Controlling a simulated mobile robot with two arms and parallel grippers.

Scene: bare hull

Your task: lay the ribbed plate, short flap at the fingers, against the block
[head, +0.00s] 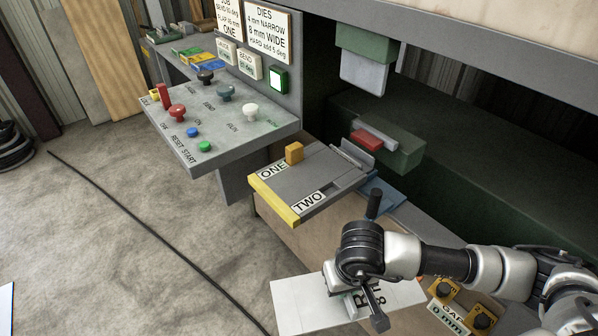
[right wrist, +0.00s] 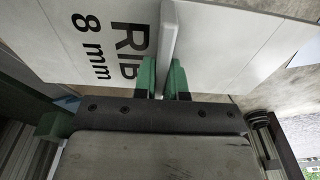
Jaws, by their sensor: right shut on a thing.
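The ribbed plate (head: 300,305) is a pale sheet marked "RIB 8 mm". It hangs at the bottom of the head view, in front of the bench. My right gripper (head: 356,299) is above it. In the right wrist view its green fingers (right wrist: 164,80) are shut on the upright rib (right wrist: 168,40) of the plate (right wrist: 95,30). Which flap is shorter I cannot tell. A small orange block (head: 294,153) stands by the label "ONE" on a grey table (head: 318,173) with a yellow front edge. The plate is apart from the block. My left gripper is not in view.
Behind the grey table are a press with a grey upper tool (head: 363,73), a red lower piece (head: 374,140) and a green bed. A control panel (head: 220,115) with knobs stands to the left. A "GAP" box (head: 450,315) is near my right arm. The floor at left has a cable.

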